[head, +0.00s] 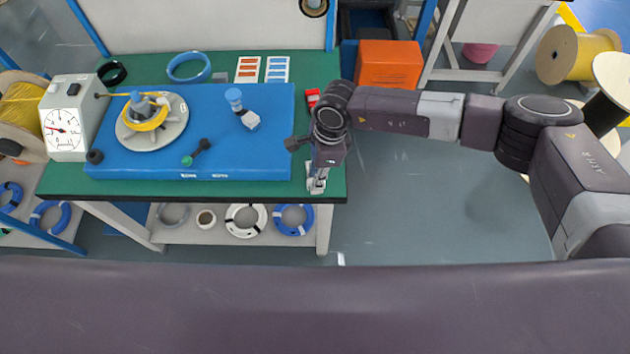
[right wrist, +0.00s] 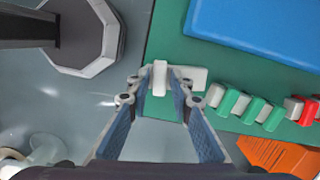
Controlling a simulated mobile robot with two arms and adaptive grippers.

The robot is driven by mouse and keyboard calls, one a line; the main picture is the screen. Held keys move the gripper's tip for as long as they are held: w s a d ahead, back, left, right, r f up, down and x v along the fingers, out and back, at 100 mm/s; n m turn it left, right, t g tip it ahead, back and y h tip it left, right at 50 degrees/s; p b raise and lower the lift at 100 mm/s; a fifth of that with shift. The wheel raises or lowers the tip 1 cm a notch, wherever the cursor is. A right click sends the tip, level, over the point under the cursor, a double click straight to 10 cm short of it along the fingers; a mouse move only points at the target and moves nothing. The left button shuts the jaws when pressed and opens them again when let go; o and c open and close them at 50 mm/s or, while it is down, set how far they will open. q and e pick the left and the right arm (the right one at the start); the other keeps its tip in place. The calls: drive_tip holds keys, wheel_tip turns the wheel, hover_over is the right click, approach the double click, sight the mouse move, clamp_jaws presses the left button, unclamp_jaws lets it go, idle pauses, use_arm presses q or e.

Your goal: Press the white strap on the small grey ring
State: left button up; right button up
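A white strap (right wrist: 159,78) lies at the edge of the green table, between the fingertips of my right gripper (right wrist: 160,88) in the right wrist view. A white flat piece behind it reaches to the right; I cannot tell if it is part of the strap. In the head view my right gripper (head: 316,185) points down at the table's front right corner, where small white parts show. Its fingers are apart, with gaps beside the strap. A grey ring (head: 173,214) lies on the shelf under the table. My left gripper is not in view.
A blue board (head: 262,160) covers much of the green table (head: 215,192), with a round turntable (head: 172,133) and a white dial box (head: 62,120). Green and red clips (right wrist: 250,108) lie near the gripper. An orange box (head: 388,65) stands behind. White and blue coils share the shelf.

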clamp_jaws()
wheel_tip(320, 180, up, 8)
drive_tip(key=p, duration=0.4)
idle(0.3)
